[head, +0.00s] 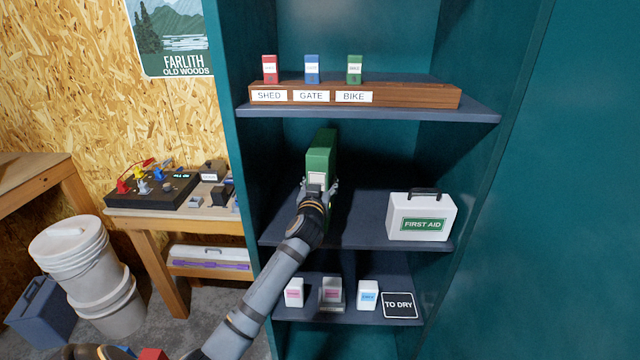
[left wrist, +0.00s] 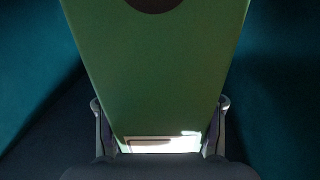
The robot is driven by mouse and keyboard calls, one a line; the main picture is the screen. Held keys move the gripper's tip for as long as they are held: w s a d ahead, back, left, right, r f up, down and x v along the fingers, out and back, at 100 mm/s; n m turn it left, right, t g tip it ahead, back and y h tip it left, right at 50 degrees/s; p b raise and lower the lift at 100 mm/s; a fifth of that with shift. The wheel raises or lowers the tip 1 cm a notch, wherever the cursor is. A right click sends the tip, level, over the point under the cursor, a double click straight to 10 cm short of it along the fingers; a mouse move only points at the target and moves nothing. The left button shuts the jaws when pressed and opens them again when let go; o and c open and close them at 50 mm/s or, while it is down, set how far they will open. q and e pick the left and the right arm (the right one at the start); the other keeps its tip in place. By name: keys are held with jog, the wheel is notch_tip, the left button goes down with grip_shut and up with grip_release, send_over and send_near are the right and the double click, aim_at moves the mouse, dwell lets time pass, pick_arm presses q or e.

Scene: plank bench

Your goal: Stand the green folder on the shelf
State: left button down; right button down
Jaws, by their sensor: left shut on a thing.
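The green folder (head: 321,152) is upright at the middle shelf (head: 364,228) of the teal cabinet, left of its centre. My left gripper (head: 319,187) is shut on the folder's near, lower part. In the left wrist view the folder (left wrist: 165,75) fills the middle, with a dark round spot at its top and a pale label at its bottom. The left gripper's fingers (left wrist: 160,140) flank it on both sides. The arm hides the folder's base in the head view, so I cannot tell whether it touches the shelf. My right gripper is not in view.
A white first aid box (head: 421,216) stands at the right of the middle shelf. A wooden block (head: 420,96) with labelled tags is on the shelf above. Small boxes and a "TO DRY" sign (head: 399,305) are on the shelf below. A workbench and buckets stand left.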

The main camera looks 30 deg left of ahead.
pick_arm(q)
jog(key=shift+s+r, duration=0.15)
jog(key=shift+r, duration=0.1)
jog(key=shift+f, duration=0.3)
jog(key=shift+c, duration=2.1)
grip_release()
jog(key=shift+o, duration=0.4)
